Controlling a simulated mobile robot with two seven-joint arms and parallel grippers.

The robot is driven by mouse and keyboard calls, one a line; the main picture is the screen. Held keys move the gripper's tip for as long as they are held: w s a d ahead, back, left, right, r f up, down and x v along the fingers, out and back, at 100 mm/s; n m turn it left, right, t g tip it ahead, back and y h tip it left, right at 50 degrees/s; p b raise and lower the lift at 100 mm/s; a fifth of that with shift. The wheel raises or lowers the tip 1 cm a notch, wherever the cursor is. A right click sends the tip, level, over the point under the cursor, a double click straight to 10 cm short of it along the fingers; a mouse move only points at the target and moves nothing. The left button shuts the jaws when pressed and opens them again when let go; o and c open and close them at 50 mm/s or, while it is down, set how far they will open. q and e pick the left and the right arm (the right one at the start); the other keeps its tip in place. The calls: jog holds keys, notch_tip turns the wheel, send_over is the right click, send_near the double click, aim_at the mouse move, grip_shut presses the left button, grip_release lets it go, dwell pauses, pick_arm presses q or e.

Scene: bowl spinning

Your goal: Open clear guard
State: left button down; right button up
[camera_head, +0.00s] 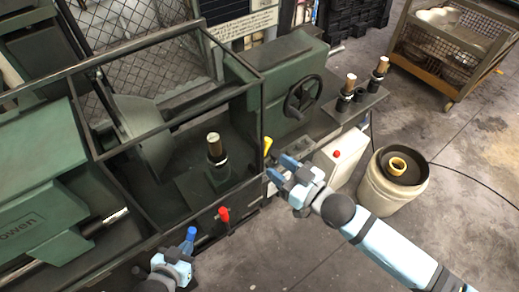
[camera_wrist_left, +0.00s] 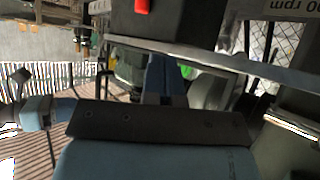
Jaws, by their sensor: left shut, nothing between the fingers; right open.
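The clear guard (camera_head: 183,119) is a dark-framed box with see-through panels over the green machine in the head view. It appears to be down in place around the work area. My right gripper (camera_head: 280,170) is open, just right of the guard's right corner post, near a yellow handle (camera_head: 267,145).
A black handwheel (camera_head: 303,97) is on the machine's right part. A white control box with a red button (camera_head: 336,154) stands behind my right forearm. A pale bucket (camera_head: 375,190) and a wire-mesh cart (camera_head: 440,60) are to the right. Floor is clear in front.

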aim_at(260, 154)
jog(key=p+x, duration=0.1)
jog(key=x, duration=0.6)
jog(key=shift+w+a, duration=0.1)
jog(key=shift+a, duration=0.05)
grip_shut()
